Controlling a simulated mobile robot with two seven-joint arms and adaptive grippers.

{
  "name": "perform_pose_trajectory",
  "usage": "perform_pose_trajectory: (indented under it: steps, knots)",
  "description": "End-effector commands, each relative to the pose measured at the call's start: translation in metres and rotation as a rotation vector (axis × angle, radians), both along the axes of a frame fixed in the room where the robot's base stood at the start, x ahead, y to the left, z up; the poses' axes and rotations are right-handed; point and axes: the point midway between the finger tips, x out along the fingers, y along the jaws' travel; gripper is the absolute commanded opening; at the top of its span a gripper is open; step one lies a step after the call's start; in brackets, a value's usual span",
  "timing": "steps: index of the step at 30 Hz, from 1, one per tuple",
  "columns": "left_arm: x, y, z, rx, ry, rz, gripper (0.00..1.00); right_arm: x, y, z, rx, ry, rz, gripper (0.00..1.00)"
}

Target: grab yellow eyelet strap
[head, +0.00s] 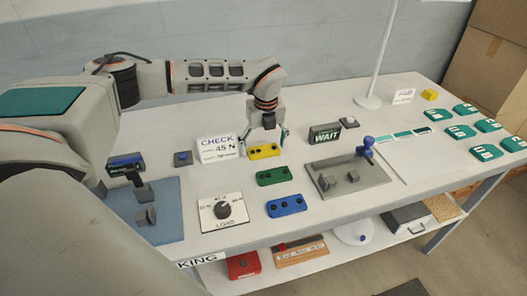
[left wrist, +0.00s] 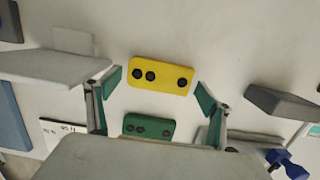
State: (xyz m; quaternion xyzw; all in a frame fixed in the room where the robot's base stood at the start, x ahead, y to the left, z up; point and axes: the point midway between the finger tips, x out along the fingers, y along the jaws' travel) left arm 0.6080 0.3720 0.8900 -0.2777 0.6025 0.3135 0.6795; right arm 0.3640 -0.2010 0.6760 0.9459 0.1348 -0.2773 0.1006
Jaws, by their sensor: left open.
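The yellow eyelet strap (head: 264,152) lies flat on the white table, with dark round eyelets along it. It is the farthest of three straps in a column. In the left wrist view the yellow strap (left wrist: 161,75) lies just beyond and between the open fingertips. My left gripper (head: 267,132) is open above the yellow strap, pointing down; its green-padded fingers show in the left wrist view (left wrist: 158,92). The gripper looks empty. I cannot tell its exact height over the strap. My right gripper is not in view.
A green strap (head: 275,175) and a blue strap (head: 286,205) lie nearer. A CHECK 45 N sign (head: 217,148) stands left, a WAIT display (head: 325,134) right. A grey fixture plate (head: 350,182), a load dial (head: 222,211) and several teal tags (head: 483,153) are also on the table.

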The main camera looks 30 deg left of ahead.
Motion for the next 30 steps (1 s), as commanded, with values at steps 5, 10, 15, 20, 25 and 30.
perform_pose_trajectory:
  steps: [5, 10, 15, 20, 25, 30]
  knots:
    - [0.001, 0.001, -0.007, 0.0, -0.001, 0.0, 0.81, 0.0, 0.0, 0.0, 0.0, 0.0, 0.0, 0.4]
    - [0.001, 0.001, -0.007, 0.0, -0.001, 0.0, 0.75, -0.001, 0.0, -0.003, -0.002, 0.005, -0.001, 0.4]
    - [0.001, 0.001, -0.007, 0.001, -0.001, 0.0, 0.54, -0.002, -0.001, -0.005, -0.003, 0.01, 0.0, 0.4]
    - [0.001, 0.001, -0.007, 0.0, -0.001, 0.0, 0.54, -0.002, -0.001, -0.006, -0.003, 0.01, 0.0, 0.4]
    - [0.001, 0.001, -0.004, 0.0, -0.001, 0.0, 0.54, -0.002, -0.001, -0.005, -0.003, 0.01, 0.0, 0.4]
    - [0.001, 0.001, 0.009, 0.0, -0.004, 0.0, 0.54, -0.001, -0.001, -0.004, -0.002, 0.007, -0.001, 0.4]
